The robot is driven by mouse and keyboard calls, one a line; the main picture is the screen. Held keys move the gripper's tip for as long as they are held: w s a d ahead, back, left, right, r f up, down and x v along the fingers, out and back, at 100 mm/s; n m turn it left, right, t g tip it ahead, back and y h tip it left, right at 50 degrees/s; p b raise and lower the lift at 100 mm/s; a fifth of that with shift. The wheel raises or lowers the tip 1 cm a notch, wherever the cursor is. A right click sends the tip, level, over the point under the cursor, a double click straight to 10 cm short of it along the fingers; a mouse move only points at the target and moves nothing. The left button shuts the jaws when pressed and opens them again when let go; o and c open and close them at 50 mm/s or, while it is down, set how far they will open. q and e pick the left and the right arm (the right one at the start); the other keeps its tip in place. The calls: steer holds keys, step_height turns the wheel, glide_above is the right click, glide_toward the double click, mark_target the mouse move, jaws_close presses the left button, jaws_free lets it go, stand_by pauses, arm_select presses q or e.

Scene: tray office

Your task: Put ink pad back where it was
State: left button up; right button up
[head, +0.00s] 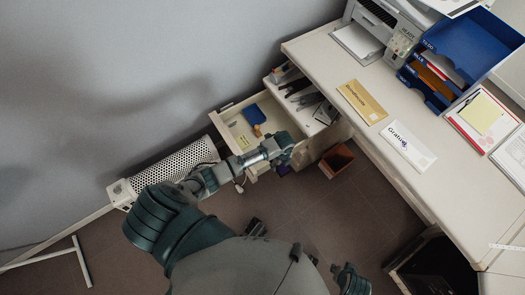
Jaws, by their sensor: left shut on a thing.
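My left gripper (284,150) reaches over the front of an open drawer (228,118) at the desk's left end. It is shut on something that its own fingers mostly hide. A small dark blue-purple piece (283,170) shows just below the fingers; it may be the ink pad, but I cannot tell if it is held or lies beyond. Inside the drawer are a blue flat item (254,114), a brown-orange item (257,131) and a small yellow item (242,142). A dark teal part of mine at the bottom may be my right gripper (352,281); its fingers are unclear.
An upper drawer or compartment (322,120) holds pens and tools. Name plates, blue letter trays (465,45), a printer and clipboards are on the desk. A white radiator (180,162) is at the wall.

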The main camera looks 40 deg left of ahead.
arm_select(q)
steer(key=w+a+f+b, duration=0.1)
steer(key=w+a+f, duration=0.1)
steer(key=a, duration=0.3)
steer(key=w+a+f+b, duration=0.1)
steer(key=a+f+b, duration=0.1)
steer(key=a, duration=0.3)
steer(key=shift+w+a+f, duration=0.35)
steer(key=shift+w+a, duration=0.05)
arm_select(e)
steer(key=w+a+r+t+y, duration=0.1)
steer(key=w+a+r+t, duration=0.2)
steer(key=w, duration=0.5)
steer(key=shift+w+r+t, duration=0.35)
steer(key=shift+r+t, duration=0.5)
steer(key=shift+t, duration=0.25)
steer(key=shift+a, duration=0.1)
arm_select(q)
steer(key=shift+f, duration=0.1)
